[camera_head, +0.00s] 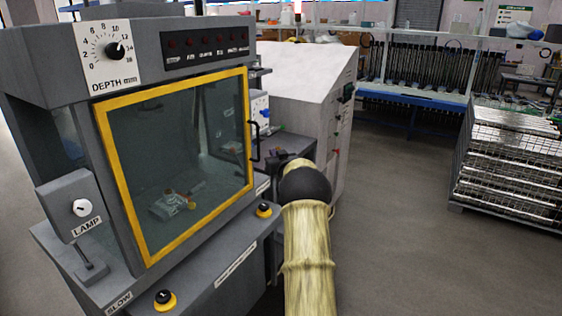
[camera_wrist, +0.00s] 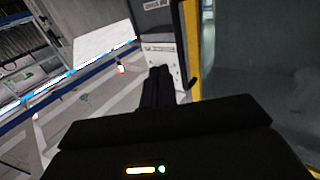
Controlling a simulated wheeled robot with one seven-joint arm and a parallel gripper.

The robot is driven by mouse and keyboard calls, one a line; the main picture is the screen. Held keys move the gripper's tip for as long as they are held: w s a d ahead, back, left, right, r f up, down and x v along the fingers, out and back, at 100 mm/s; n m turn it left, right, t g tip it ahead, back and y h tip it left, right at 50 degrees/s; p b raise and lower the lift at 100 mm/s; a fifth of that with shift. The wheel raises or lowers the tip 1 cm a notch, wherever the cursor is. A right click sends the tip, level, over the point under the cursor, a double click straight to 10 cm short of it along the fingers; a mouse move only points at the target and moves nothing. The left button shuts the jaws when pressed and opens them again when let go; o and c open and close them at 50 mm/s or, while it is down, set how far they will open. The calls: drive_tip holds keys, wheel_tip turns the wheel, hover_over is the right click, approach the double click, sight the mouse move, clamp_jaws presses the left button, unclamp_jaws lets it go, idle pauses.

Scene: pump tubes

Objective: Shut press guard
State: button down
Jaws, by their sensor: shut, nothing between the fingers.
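The press guard is a clear pane in a yellow frame (camera_head: 122,185) on the front of the grey press. It looks flush or nearly flush with the press front; I cannot tell whether a small gap remains. A black handle (camera_head: 255,142) is on its right side. In the wrist view the yellow frame (camera_wrist: 192,45) stands upright just right of my gripper (camera_wrist: 158,75), with the pane beyond. My gripper is shut and empty. In the head view my arm's dark wrist end mostly hides it, right of the guard; contact with the frame cannot be told.
Yellow-ringed black buttons (camera_head: 165,300) sit on the press's front ledge, with another (camera_head: 264,210) near the guard's lower right corner. A lamp switch box (camera_head: 78,208) sticks out at left. A pale cabinet (camera_head: 300,85) stands behind. Floor at right (camera_head: 410,220) is clear.

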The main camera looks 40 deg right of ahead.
drive_tip(key=s, duration=0.2)
drive_tip(key=shift+s, duration=0.3)
idle(0.3)
